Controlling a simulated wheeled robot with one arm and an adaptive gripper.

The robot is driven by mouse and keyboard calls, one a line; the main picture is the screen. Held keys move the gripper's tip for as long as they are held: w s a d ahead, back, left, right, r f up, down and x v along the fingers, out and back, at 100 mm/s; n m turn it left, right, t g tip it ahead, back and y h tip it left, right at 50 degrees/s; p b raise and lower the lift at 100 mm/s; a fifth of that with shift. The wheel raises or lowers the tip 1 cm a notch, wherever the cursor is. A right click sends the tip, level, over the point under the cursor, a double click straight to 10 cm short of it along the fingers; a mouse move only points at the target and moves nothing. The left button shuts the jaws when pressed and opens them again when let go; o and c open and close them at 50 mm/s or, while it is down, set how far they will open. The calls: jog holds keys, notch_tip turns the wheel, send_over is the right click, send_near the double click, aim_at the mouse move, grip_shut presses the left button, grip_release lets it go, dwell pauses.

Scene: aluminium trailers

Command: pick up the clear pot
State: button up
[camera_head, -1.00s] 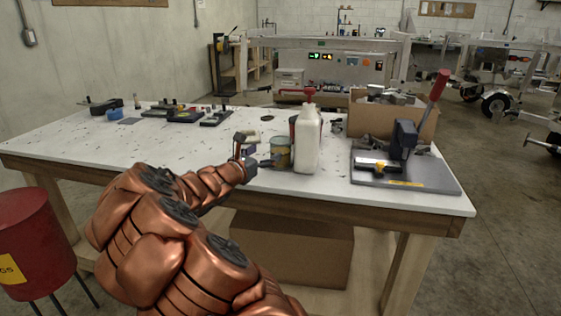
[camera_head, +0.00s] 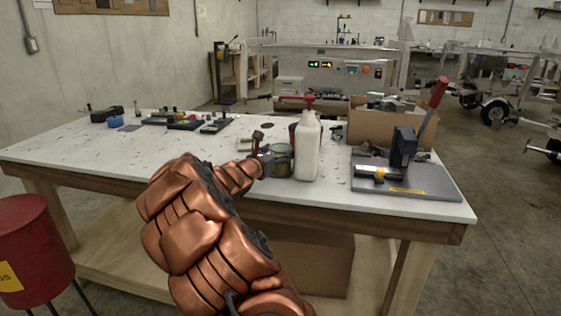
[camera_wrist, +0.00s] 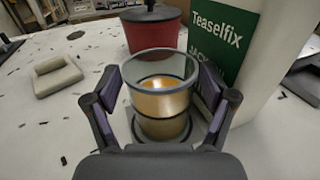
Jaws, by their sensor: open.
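The clear pot (camera_wrist: 160,98), a see-through cup with an amber lower part, stands upright on the white table in the wrist view. In the head view the pot (camera_head: 281,160) is partly hidden by my gripper. My gripper (camera_wrist: 163,92) is open, with one finger on each side of the pot. I cannot tell whether either finger touches it. In the head view my gripper (camera_head: 266,156) reaches the pot from the left.
A white bottle (camera_head: 307,146) with a green label stands close to the pot's right. A red container (camera_wrist: 151,30) is just behind it. A beige block (camera_wrist: 57,75) lies to the left. A lever press (camera_head: 404,150) is further right. The table's left part has small tools.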

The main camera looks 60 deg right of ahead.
jog(key=shift+c, duration=0.4)
jog(key=shift+r, duration=0.1)
jog(key=c, duration=1.1)
